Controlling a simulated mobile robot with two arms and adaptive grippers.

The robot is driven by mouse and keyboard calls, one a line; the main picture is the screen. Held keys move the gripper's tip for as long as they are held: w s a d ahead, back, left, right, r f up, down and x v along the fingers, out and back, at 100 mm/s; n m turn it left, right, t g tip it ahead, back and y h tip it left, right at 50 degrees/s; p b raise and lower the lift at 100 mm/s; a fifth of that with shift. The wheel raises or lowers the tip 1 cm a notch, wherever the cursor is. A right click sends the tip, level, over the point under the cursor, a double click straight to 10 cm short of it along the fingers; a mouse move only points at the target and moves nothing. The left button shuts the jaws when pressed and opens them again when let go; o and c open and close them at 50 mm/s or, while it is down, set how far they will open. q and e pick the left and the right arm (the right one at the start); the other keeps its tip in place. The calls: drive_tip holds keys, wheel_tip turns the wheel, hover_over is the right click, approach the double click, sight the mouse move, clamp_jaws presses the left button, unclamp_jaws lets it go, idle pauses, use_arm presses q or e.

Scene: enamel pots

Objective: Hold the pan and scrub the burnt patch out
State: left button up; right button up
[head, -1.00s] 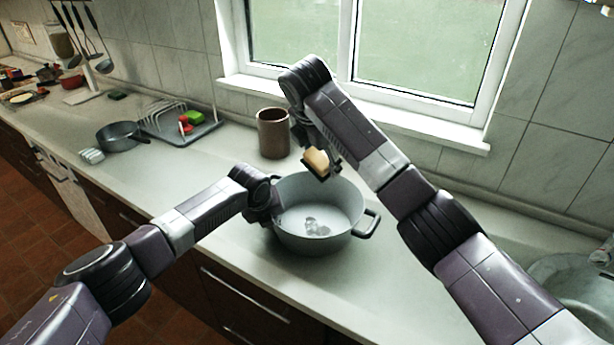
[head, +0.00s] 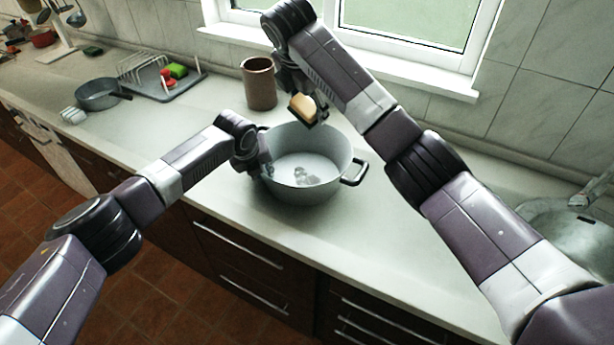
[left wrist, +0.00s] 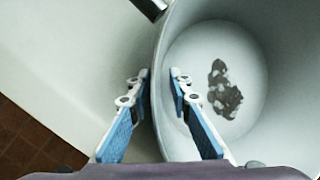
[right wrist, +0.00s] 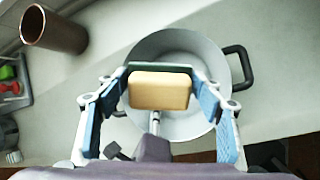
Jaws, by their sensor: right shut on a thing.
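The pan (head: 335,185) is a grey, deep, two-handled pot standing upright on the counter. A dark, blotchy burnt patch (left wrist: 226,92) shows on its pale inside floor; it also shows in the head view (head: 306,177). My left gripper (left wrist: 159,76) is shut on the pan's left rim, one finger outside the wall and one inside. My right gripper (right wrist: 165,85) is shut on a tan scrubbing block (right wrist: 159,91) with a dark backing. It holds the block in the air above the pan's far side, apart from the burnt patch.
A brown crock (head: 259,85) stands behind the pan, near the window. A grey saucepan (head: 98,96) and a drying rack tray (head: 180,88) with red and green items are at the left. A metal sink (head: 560,235) is at the right. The counter front right of the pan is clear.

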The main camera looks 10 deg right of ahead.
use_arm(q)
drive_tip(key=shift+r+p, duration=2.2)
drive_tip(key=shift+r, duration=1)
use_arm(e)
drive_tip(key=shift+r, duration=2.45)
use_arm(q)
drive_tip(key=o, duration=0.6)
use_arm(e)
drive_tip(key=shift+f, duration=0.1)
use_arm(q)
drive_tip(key=p+v, duration=0.2)
drive_tip(key=v, duration=0.3)
drive_tip(key=w+p+v, duration=0.1)
drive_tip(key=p+v, duration=0.1)
drive_tip(key=v, duration=0.4)
drive_tip(key=w+d+r+p+v, duration=0.1)
drive_tip(key=p+v, duration=0.1)
drive_tip(key=v, duration=0.4)
drive_tip(key=shift+s+r+p, duration=0.1)
drive_tip(key=shift+r+p, duration=0.1)
drive_tip(key=shift+p, duration=0.2)
use_arm(e)
wheel_tip(320, 180, up, 7)
